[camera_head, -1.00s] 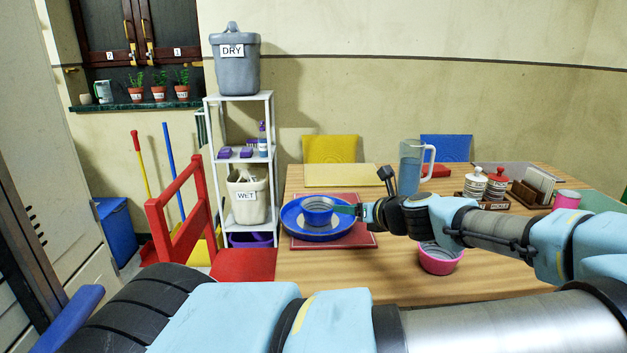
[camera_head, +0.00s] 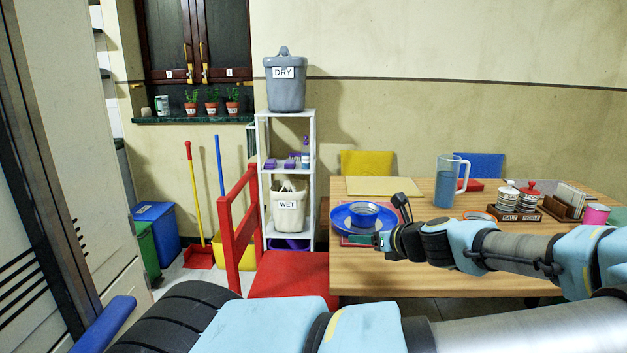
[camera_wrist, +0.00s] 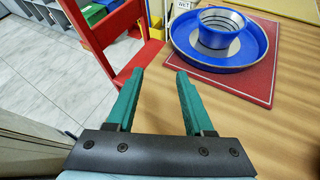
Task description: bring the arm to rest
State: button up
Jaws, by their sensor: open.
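My gripper (camera_head: 378,239) is open and empty. In the head view it is near the table's front left edge, just in front of a blue plate (camera_head: 338,222). In the wrist view its two green fingers (camera_wrist: 160,75) are spread apart with nothing between them, over the table edge and floor. A blue bowl (camera_head: 364,213) stands on the plate, which lies on a red mat. In the wrist view the bowl (camera_wrist: 215,33), plate (camera_wrist: 255,50) and red mat (camera_wrist: 262,88) are ahead and to the right, clear of the fingers.
The wooden table (camera_head: 400,282) lies under my forearm, with a water jug (camera_head: 446,182) behind it. A red chair (camera_head: 290,276) stands left of the table. A white shelf (camera_head: 315,185) with bins is behind. A grey cabinet (camera_head: 85,150) stands close at left.

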jog(key=s+a+f+n+g+p, duration=0.1)
jog(key=s+a+f+n+g, duration=0.15)
jog(key=a+n, duration=0.25)
jog(key=s+a+f+n+g+h+p, duration=0.1)
jog(key=s+a+f+n+g, duration=0.15)
jog(key=a+n+g, duration=0.2)
jog(key=s+a+f+n+g+p, duration=0.1)
jog(key=s+a+n+g, duration=0.2)
jog(key=a+n, duration=0.25)
jog(key=s+a+r+n+h+p, duration=0.1)
jog(key=s+a+r+n+h, duration=0.1)
jog(key=r+n, duration=0.6)
jog(key=s+a+r+n+h+p, duration=0.2)
jog(key=s+r+n+h, duration=0.1)
jog(key=r+n, duration=0.4)
jog(key=shift+s+r+n, duration=0.3)
jog(key=shift+r+n, duration=0.1)
jog(key=shift+r, duration=0.4)
